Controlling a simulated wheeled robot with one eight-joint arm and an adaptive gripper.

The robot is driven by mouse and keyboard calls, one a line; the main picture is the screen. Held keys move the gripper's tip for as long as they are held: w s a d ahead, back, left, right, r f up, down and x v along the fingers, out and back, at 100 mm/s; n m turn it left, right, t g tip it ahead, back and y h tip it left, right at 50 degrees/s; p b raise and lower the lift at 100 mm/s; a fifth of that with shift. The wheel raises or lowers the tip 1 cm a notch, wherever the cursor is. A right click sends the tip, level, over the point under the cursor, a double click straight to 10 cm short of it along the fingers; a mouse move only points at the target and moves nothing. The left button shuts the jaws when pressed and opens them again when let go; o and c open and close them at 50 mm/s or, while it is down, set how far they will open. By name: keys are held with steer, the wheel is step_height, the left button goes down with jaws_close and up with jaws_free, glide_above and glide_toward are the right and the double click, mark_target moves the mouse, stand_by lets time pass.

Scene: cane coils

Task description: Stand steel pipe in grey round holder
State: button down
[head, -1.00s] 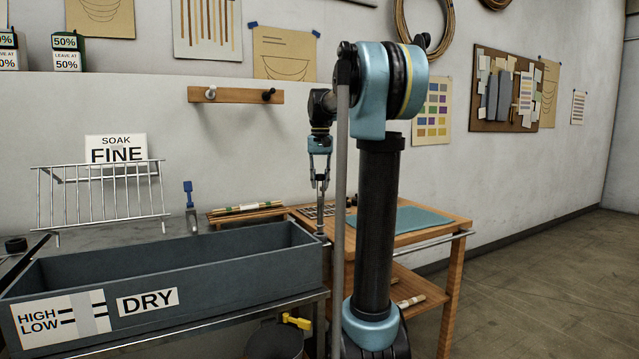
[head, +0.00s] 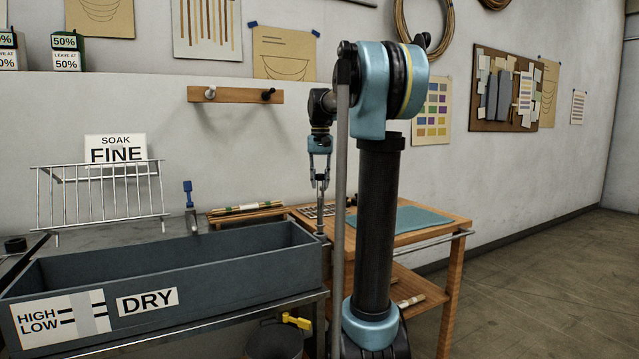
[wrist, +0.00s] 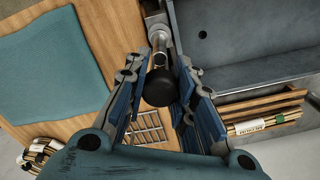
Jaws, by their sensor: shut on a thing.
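My gripper (head: 320,180) is shut on the steel pipe (head: 320,202) and holds it upright, fingers pointing down, by the right end of the grey trough. In the wrist view the pipe's dark round top (wrist: 161,87) sits between the fingers, and its shiny metal side (wrist: 160,48) shows beyond. A grey round form (wrist: 155,19), which looks like the holder, shows at the pipe's far end. I cannot tell whether the pipe's lower end is inside it or just above it.
The long grey trough (head: 150,263) stands left of the pipe. The wooden table (head: 440,224) with a teal mat (head: 412,217) is to the right. A wire rack (head: 100,195) and a wooden tray with bundled canes (head: 245,211) stand behind the trough.

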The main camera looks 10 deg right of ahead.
mark_target(320, 197)
steer(key=shift+f, duration=1.55)
steer(key=shift+r, duration=0.25)
stand_by(0.4)
steer(key=shift+r, duration=1.05)
steer(key=shift+f, duration=1.25)
stand_by(1.2)
steer(key=c, duration=1.3)
jaws_free()
step_height(320, 197, up, 12)
steer(key=shift+w+f, duration=0.1)
